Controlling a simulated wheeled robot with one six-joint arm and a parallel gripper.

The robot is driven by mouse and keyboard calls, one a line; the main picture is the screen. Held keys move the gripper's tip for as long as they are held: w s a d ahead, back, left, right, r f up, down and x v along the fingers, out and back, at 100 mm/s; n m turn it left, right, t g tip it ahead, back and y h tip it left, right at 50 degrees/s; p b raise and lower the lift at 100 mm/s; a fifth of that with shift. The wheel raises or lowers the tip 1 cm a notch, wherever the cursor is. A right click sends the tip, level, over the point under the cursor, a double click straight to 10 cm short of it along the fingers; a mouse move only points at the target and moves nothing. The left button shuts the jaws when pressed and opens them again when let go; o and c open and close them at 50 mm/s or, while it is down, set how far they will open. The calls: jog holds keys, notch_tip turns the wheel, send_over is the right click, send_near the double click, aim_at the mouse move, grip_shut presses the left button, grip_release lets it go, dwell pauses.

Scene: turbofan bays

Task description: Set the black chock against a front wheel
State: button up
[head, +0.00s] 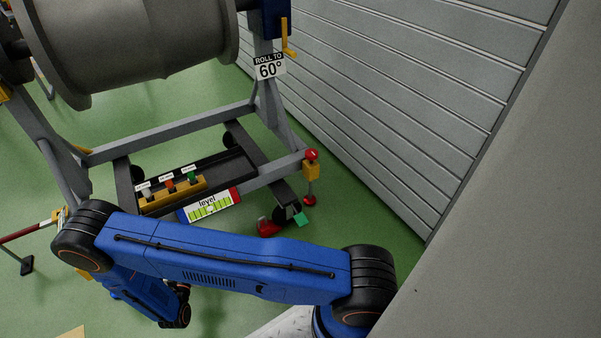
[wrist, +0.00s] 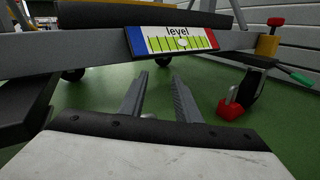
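My gripper (wrist: 155,90) shows in the wrist view with its two grey fingers apart and nothing between them. It points toward the lower front of the engine stand, below the level label (wrist: 172,40). In the head view my blue arm hides it. A dark front wheel (wrist: 249,86) stands to the right of the fingers, apart from them. It also shows in the head view (head: 281,213). A red block-like part (wrist: 231,107) is low beside this wheel. I cannot make out a black chock in either view.
The stand's grey frame (head: 165,130) carries a large grey engine casing (head: 150,40). A red-topped yellow post (head: 311,168) and green-ended lever (wrist: 301,78) project near the front wheel. A slatted wall (head: 390,100) closes the right. Green floor is clear beneath the fingers.

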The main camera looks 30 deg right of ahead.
jog(key=d+r+m+g+h, duration=0.2)
jog(key=d+r+m+g, duration=0.35)
jog(key=d+r, duration=0.6)
jog(key=d+r+m+g+h, duration=0.2)
jog(key=d+r+m+g, duration=0.35)
jog(key=r, duration=1.05)
jog(key=s+d+r+m+g+y, duration=0.35)
jog(key=s+d+r+m, duration=0.45)
jog(key=s+d+r, duration=0.4)
jog(key=s+d+r+m+t+y, duration=0.1)
jog(key=s+r+m+t+y, duration=0.1)
jog(key=s+r+m+y, duration=0.2)
jog(key=s+r+m+t+y, duration=0.2)
jog(key=s+r+m+y, duration=0.3)
jog(key=s+r, duration=0.5)
jog(key=shift+s+d+r+y, duration=0.15)
jog(key=shift+s+d+y, duration=0.35)
jog(key=shift+s, duration=3.5)
jog(key=shift+a, duration=0.1)
grip_shut()
